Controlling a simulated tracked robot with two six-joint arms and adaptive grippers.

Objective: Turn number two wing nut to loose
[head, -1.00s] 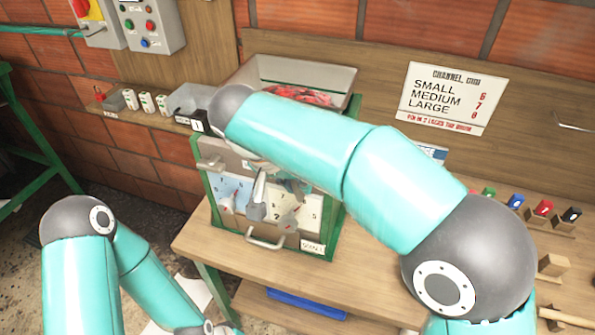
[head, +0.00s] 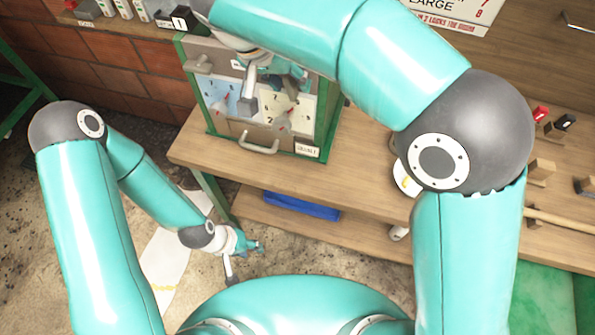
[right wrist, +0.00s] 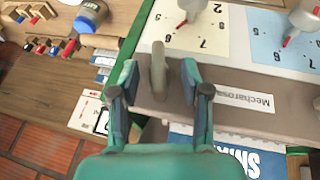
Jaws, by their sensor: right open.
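The green-framed machine (head: 318,132) stands on the wooden bench. In the right wrist view a grey wing nut (right wrist: 158,70) stands on the brown strip beside a printed label. My right gripper (right wrist: 158,90) is open, with one finger on each side of this wing nut and visible gaps. In the head view my right gripper (head: 268,88) is at the machine's upper front and hides this wing nut. Another grey wing nut (head: 198,64) shows at the panel's upper left. My left gripper (head: 242,262) is low beside the bench, empty, fingers apart.
A grey handle (head: 260,147) juts from the panel's bottom. A blue tray (head: 300,206) lies on the lower shelf.

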